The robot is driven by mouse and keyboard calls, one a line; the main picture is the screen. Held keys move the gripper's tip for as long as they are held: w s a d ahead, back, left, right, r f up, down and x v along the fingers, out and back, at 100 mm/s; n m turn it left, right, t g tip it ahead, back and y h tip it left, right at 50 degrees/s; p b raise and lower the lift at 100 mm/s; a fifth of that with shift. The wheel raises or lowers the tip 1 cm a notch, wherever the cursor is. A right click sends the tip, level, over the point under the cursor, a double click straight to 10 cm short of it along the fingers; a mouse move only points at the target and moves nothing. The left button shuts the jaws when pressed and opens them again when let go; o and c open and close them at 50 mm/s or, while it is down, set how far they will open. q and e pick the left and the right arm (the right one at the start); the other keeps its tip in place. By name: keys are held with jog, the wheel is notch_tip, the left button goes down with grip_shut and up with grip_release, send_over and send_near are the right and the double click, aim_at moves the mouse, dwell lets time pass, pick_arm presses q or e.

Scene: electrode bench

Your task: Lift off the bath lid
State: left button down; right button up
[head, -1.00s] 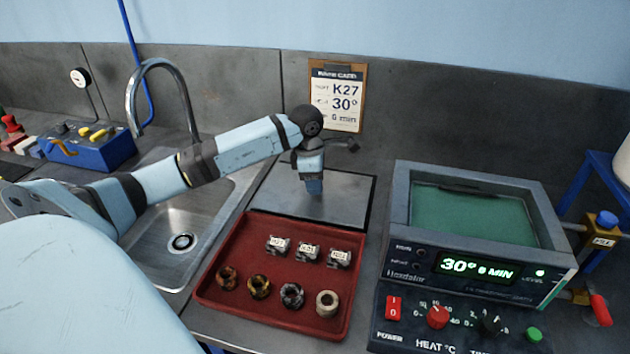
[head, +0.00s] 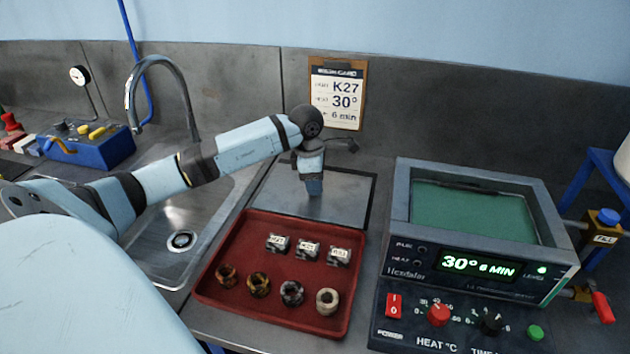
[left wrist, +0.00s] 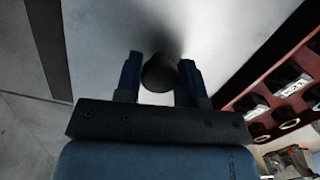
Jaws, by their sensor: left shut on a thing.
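The bath lid (head: 350,198), a flat grey metal plate, is level at the bench behind the red tray, away from the bath. I cannot tell whether it touches the bench. My left gripper (head: 314,190) points down over its middle. In the left wrist view my left gripper (left wrist: 160,66) has its blue fingers either side of the dark round knob (left wrist: 159,76) of the lid and is shut on it. The bath (head: 400,215) stands open at the right, with green liquid (head: 472,212) inside. My right gripper is not in view.
The red tray (head: 210,285) with several rings and labelled blocks lies just in front of the lid. A sink (head: 205,215) with a tall tap is at the left. A recipe card (head: 340,95) stands against the back wall. Valves are right of the bath.

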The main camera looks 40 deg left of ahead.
pick_arm(q)
jog(key=shift+f, duration=0.2)
jog(key=c, duration=1)
grip_release()
jog(key=shift+c, duration=0.2)
jog(key=o, duration=0.4)
jog(key=o, duration=0.5)
jog(key=shift+r, duration=0.1)
